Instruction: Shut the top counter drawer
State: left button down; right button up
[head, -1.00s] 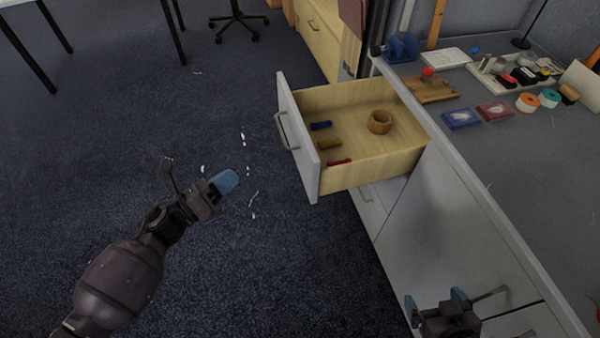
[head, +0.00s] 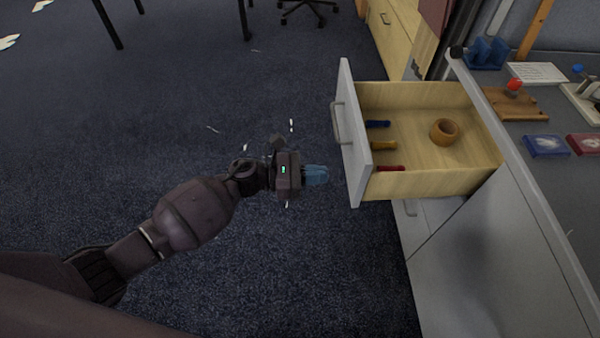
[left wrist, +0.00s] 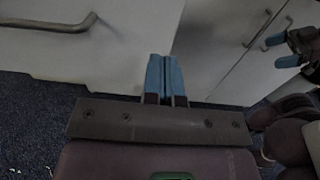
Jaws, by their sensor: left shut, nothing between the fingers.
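The top counter drawer (head: 352,135) stands pulled out of the counter in the head view, its white front facing left with a grey bar handle (head: 336,122). My left gripper (head: 322,175) is shut and empty, to the left of the drawer front near its lower end, with a small gap in the picture. In the left wrist view its blue fingertips (left wrist: 164,72) are together before white fronts, one with a bar handle (left wrist: 50,24). My right gripper (left wrist: 284,49) shows at the right edge of that view, its blue fingertips apart. It is outside the head view.
In the drawer lie a wooden ring-shaped cup (head: 445,131) and blue, yellow and red small items. The grey counter top (head: 560,190) holds a wooden board (head: 515,103) and small boxes. Open carpet (head: 120,140) lies left of the drawer.

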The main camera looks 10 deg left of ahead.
aim_at(358, 173)
pick_arm(q)
jog(key=x, duration=0.6)
jog(key=shift+w+d, duration=0.15)
jog(key=shift+d, duration=0.15)
jog(key=shift+d, duration=0.1)
